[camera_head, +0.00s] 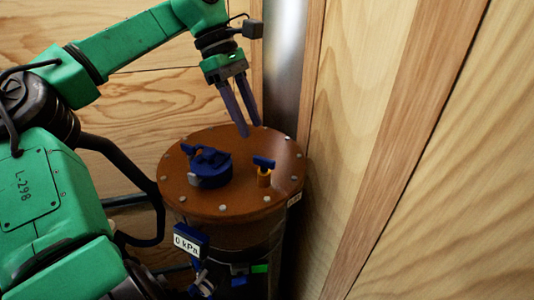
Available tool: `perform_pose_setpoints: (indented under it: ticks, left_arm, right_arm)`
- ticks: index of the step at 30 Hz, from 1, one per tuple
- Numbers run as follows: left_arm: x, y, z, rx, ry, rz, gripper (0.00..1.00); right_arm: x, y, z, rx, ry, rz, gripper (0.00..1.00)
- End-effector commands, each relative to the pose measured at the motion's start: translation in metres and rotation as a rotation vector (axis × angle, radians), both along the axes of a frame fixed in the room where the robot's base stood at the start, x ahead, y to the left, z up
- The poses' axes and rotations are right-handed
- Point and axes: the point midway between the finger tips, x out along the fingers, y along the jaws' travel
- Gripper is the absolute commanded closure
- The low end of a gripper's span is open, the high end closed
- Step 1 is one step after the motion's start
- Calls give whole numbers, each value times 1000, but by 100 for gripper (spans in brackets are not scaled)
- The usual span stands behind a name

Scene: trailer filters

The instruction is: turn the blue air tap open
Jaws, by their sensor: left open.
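A small blue tap handle (264,162) sits on an orange-yellow stem (264,177) on the right part of the brown round lid (225,202). The handle lies roughly crosswise in the picture. My left gripper (249,127) points down above the back of the lid, behind the tap and a little to its left. Its two dark fingers are apart, with nothing seen between them. The fingers appear clear of the tap. My right gripper is out of view.
A larger round blue fitting (209,168) stands on the lid left of the tap. A label reading "0 kPa" (187,240) is on the drum's front, above more blue parts. Wooden walls (400,150) and a metal post (284,60) stand close behind and to the right.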

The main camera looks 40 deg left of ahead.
Motion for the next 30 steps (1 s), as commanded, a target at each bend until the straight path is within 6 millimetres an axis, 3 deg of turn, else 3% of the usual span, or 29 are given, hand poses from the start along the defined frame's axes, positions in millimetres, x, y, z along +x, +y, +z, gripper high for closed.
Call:
perform_pose_setpoints:
  ticks: [5,9,14,20,23,24,30]
  left_arm:
    - [4,-18,-44,-4,3,-2,55]
    - [7,-28,-68,-4,2,0,55]
    - [9,-33,-80,-3,-1,1,55]
    - [9,-33,-80,-2,-1,2,55]
    - [9,-32,-80,-2,-1,2,93]
    - [9,-32,-80,-2,-1,2,100]
    - [9,-32,-80,-2,-1,4,100]
  right_arm:
    - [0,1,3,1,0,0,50]
    - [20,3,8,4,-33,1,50]
    - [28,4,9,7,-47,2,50]
    - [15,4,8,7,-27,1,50]
    - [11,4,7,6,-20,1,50]
    - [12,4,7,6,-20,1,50]
    - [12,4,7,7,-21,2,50]
